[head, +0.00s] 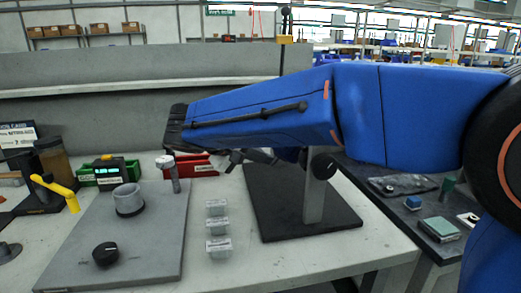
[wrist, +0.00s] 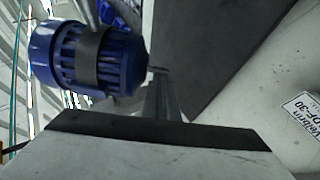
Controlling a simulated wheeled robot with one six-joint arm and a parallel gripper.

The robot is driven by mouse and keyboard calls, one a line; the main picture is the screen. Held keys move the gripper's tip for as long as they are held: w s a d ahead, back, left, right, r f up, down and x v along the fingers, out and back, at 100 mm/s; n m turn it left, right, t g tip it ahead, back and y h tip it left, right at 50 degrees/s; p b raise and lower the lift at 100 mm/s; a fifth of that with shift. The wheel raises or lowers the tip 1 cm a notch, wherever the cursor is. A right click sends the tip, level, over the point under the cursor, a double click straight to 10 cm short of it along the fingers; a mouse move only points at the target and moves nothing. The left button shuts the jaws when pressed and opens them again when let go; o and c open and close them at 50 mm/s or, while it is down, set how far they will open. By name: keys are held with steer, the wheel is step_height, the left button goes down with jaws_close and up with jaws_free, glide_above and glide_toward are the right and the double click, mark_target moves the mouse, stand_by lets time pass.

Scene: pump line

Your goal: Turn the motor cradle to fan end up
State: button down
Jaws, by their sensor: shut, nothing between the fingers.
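The blue motor (wrist: 88,57) is in the wrist view at upper left. It has a ribbed casing and a dark band around its middle. Its axis lies roughly across that picture; I cannot tell which end is up. My gripper (wrist: 158,74) points into the wrist view from the bottom, with its narrow fingers shut and empty. Its tips show just right of the motor; I cannot tell whether they touch it. In the head view the cradle's grey post (head: 314,197) rises from a black base plate (head: 270,217). My blue arm hides most of the motor there.
Three small labelled clear bins (head: 218,227) stand left of the base plate. A red bin (head: 203,165) sits behind. A dark side table (head: 410,205) stands at right.

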steer(key=shift+w+d+f+n+t+h, duration=0.1)
steer(key=shift+d+f+n+t+h, duration=0.15)
steer(key=shift+d+f+t+h, duration=0.25)
steer(key=shift+w+d+f+n+t+h, duration=0.1)
steer(key=shift+d+f+n+t+h, duration=0.15)
steer(key=shift+f+h, duration=0.4)
steer(key=shift+w+d+f, duration=0.25)
steer(key=shift+d+f, duration=0.25)
steer(key=shift+d, duration=0.25)
steer(key=shift+w+d+f, duration=0.2)
steer(key=shift+d+f, duration=0.3)
steer(key=shift+d, duration=0.25)
